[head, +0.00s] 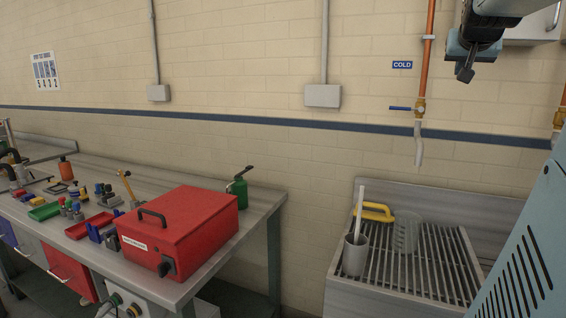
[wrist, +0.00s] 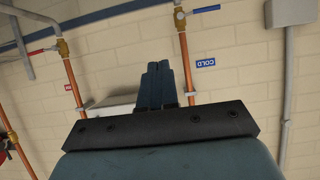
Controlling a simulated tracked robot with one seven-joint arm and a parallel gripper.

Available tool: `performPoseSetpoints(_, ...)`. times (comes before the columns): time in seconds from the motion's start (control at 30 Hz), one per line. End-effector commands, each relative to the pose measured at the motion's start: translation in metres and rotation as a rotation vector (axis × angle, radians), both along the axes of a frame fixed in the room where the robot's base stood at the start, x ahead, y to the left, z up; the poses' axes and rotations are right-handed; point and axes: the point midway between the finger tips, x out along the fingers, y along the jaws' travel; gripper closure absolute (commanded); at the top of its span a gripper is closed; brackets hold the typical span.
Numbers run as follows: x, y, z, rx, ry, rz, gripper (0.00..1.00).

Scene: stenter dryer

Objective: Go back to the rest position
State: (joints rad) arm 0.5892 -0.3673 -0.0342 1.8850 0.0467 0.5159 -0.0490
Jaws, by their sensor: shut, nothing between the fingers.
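My gripper (head: 465,72) hangs at the top right of the head view, high in front of the brick wall and apart from everything there. Its dark fingers are together with nothing between them. In the wrist view my gripper (wrist: 160,68) shows from behind, the two fingers side by side against the wall. No object is in its grasp.
A workbench (head: 268,200) at left carries a red metal case (head: 185,225), a green oil can (head: 238,190) and small tools. A slatted sink (head: 345,290) holds a grey cup (head: 355,255) and a clear jug (head: 406,232). A copper pipe (head: 428,50) with a blue-handled valve (head: 418,108) runs down the wall.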

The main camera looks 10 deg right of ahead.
Motion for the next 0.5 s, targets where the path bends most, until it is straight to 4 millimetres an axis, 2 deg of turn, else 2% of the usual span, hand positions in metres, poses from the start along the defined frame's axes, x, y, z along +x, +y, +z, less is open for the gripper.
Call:
performPoseSetpoints(0.03, -0.001, 0.029, -0.019, 0.022, 0.034, 0.049, 1.0)
performPoseSetpoints(0.2, -0.018, 0.109, -0.081, 0.088, 0.158, 0.19, 1.0)
performPoseSetpoints(0.37, -0.05, 0.177, -0.141, 0.133, 0.285, 0.318, 1.0)
performPoseSetpoints(0.5, -0.087, 0.226, -0.193, 0.158, 0.4, 0.424, 1.0)
